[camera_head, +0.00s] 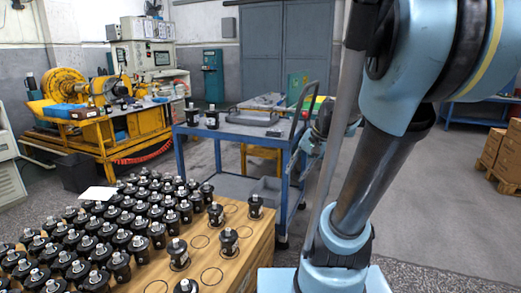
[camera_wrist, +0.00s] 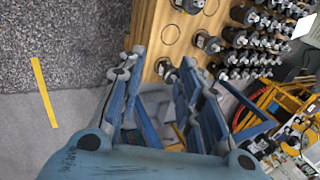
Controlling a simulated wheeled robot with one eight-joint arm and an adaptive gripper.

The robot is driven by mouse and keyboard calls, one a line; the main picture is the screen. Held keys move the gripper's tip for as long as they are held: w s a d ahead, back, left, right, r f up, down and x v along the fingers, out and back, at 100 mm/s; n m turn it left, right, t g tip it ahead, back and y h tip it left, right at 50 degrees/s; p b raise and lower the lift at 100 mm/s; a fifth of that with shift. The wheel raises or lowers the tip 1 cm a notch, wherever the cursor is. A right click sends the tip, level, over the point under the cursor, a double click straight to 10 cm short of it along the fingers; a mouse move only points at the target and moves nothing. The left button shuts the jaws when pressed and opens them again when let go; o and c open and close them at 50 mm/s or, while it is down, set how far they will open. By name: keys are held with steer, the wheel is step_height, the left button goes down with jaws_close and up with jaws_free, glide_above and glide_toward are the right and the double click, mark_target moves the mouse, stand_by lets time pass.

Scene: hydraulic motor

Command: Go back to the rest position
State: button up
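My gripper (camera_wrist: 158,75) is in the lower middle of the wrist view, its two blue fingers spread apart with nothing between them. In the head view, part of it (camera_head: 318,142) shows behind a grey pole, in front of the blue cart. Black hydraulic motors (camera_head: 138,245) with silver shafts stand in rows on the wooden-topped crate (camera_head: 208,262) at the lower left. Several round spots on its right side are empty. The motors (camera_wrist: 207,42) also show at the upper right of the wrist view, apart from my fingers.
A blue cart (camera_head: 230,132) with a few motors (camera_head: 212,120) on top stands beyond the crate. A yellow machine (camera_head: 110,130) is at the back left. Cardboard boxes (camera_head: 508,155) on a pallet stand at the far right. Grey floor (camera_head: 440,190) between cart and boxes is clear.

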steer(key=s+d+f+n+h, duration=0.2)
steer(key=s+f, duration=0.2)
steer(key=s, duration=0.3)
steer(key=s+d+f+n+h, duration=0.2)
steer(key=s+d+f+n, duration=0.1)
steer(key=s+f, duration=0.2)
steer(key=shift+s+d, duration=0.3)
steer(key=shift+s, duration=0.75)
steer(key=shift+f, duration=0.1)
steer(key=shift+w+f, duration=0.2)
steer(key=shift+w, duration=0.25)
steer(key=shift+o, duration=0.2)
steer(key=shift+s, duration=0.1)
